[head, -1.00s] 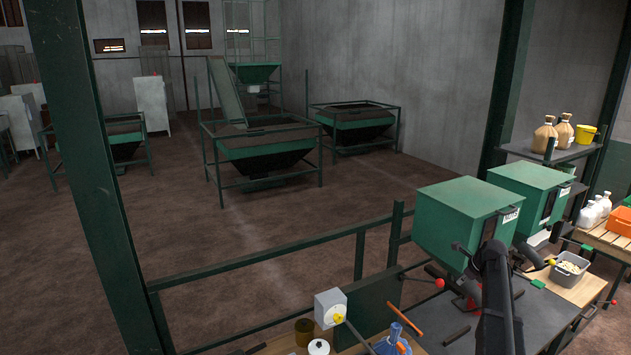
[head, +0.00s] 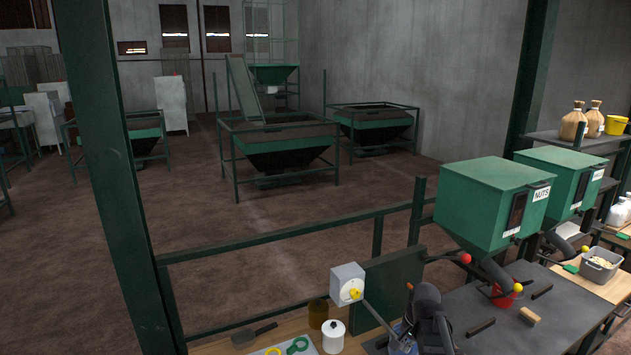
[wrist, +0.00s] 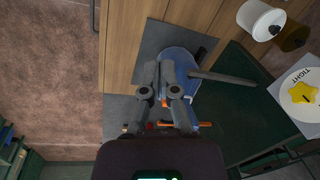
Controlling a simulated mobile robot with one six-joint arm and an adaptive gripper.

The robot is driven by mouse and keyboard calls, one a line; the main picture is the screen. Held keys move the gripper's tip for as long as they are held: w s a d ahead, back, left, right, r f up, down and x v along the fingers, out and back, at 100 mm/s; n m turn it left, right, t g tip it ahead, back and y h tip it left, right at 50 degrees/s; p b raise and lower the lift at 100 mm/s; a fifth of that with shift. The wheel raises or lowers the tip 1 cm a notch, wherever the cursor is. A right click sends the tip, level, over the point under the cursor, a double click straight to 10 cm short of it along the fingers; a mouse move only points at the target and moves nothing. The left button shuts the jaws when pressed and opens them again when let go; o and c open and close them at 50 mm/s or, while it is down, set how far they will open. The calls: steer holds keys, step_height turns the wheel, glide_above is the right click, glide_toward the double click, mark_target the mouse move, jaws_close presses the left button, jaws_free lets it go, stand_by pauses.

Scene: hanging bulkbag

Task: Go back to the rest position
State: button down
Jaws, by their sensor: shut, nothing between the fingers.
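In the wrist view my gripper (wrist: 160,98) has its fingertips close together, with nothing between them. The fingers show in front of a blue vessel (wrist: 180,62) with a grey bar across it. I cannot tell whether they touch it. In the head view my arm is at the bottom centre, folded over the bench, and it hides the fingertips. Part of the blue vessel (head: 402,346) shows beside it.
A grey box with a yellow star knob (head: 348,285) stands on the railing side, with a white jar (head: 333,337) below. Green hoppers (head: 492,205) stand at the right above the dark bench. A red cup (head: 506,292) sits under one spout. Green railing (head: 290,235) borders the bench.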

steer(key=s+a+f+n+g+h+b, duration=0.1)
steer(key=s+a+f+n+b, duration=0.4)
steer(key=s, duration=0.6)
step_height(320, 180, down, 2)
steer(key=a+n, duration=0.2)
steer(key=n, duration=0.1)
steer(key=shift+a+n+b, duration=0.2)
steer(key=shift+n+b, duration=0.15)
steer(key=shift+n, duration=0.05)
steer(key=shift+w+f, duration=0.1)
